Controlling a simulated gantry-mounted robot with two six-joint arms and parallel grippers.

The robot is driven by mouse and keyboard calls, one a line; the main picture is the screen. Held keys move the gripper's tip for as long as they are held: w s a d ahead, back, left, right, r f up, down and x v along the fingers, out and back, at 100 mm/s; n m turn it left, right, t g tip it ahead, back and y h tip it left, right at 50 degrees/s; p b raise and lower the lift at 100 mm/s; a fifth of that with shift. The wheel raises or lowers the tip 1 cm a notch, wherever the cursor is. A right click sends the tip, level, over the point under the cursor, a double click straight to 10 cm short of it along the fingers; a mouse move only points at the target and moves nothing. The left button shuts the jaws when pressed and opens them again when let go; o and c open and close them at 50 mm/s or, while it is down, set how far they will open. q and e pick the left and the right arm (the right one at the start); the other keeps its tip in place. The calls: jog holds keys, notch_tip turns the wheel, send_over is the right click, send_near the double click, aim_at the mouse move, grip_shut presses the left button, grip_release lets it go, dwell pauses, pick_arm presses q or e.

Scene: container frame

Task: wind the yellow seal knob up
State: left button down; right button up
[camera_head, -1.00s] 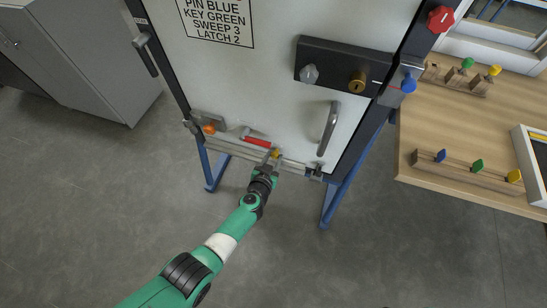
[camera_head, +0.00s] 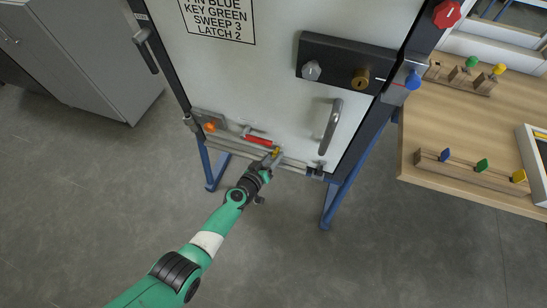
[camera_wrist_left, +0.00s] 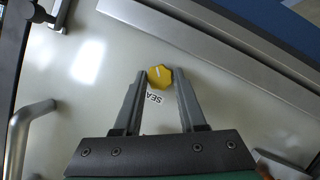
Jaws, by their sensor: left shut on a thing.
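The yellow seal knob (camera_wrist_left: 159,77) sits low on the white door panel, with a white mark on its face and a "SEA..." label beside it, partly cut off. In the head view the knob (camera_head: 276,152) is small and partly covered by my left gripper (camera_head: 272,158). In the left wrist view my left gripper (camera_wrist_left: 160,80) has one finger on each side of the knob, with the tips at its edges. It is shut on the knob. My right gripper is not in view.
A red handle (camera_head: 258,139) and an orange knob (camera_head: 210,127) are left of the seal knob. A metal rail (camera_head: 235,150) runs along the door's bottom. A door handle (camera_head: 331,126) stands to the right. A wooden table (camera_head: 420,140) holds coloured keys.

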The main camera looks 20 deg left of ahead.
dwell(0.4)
pick_arm(q)
jog(key=shift+c, duration=2.3)
grip_release()
jog(key=shift+s+r+p, duration=0.2)
jog(key=shift+s+p, duration=0.05)
jog(key=shift+p, duration=0.15)
jog(key=p+v, duration=0.7)
jog(key=v, duration=0.4)
jog(key=shift+a, duration=0.1)
